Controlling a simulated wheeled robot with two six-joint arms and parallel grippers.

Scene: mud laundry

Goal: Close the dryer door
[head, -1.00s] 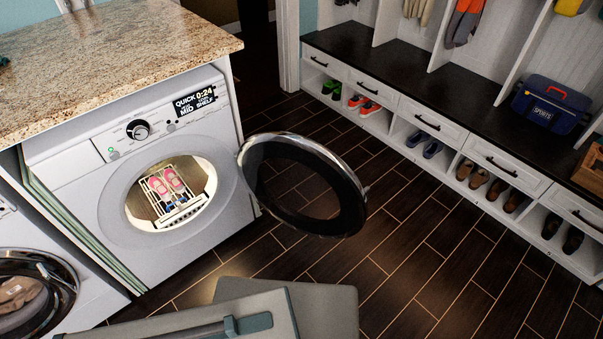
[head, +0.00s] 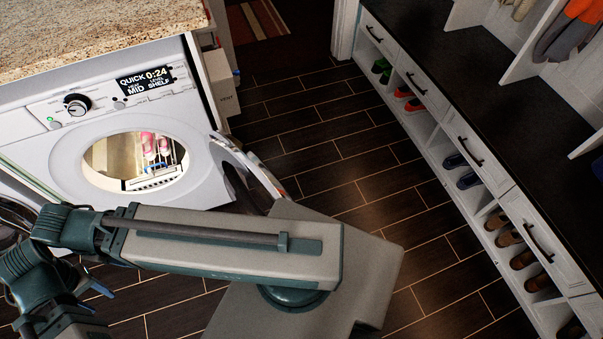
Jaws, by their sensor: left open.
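The white dryer (head: 60,150) stands at the left under a granite counter. Its round opening is uncovered, and a rack with pink shoes (head: 155,150) shows inside. The dryer door (head: 262,172) stands open, swung out from the right side of the opening and seen nearly edge-on. Its lower part is hidden behind my left arm. My left gripper (head: 55,300) is at the lower left corner, dark and partly cut off, in front of the dryer and to the left of the door. It is open, with nothing seen in it. My right gripper is out of view.
My left arm crosses the lower picture in front of the dryer. A shoe bench (head: 500,130) with drawers and shoe cubbies runs along the right. The dark tiled floor (head: 350,170) between is clear. A box (head: 222,85) stands beside the dryer.

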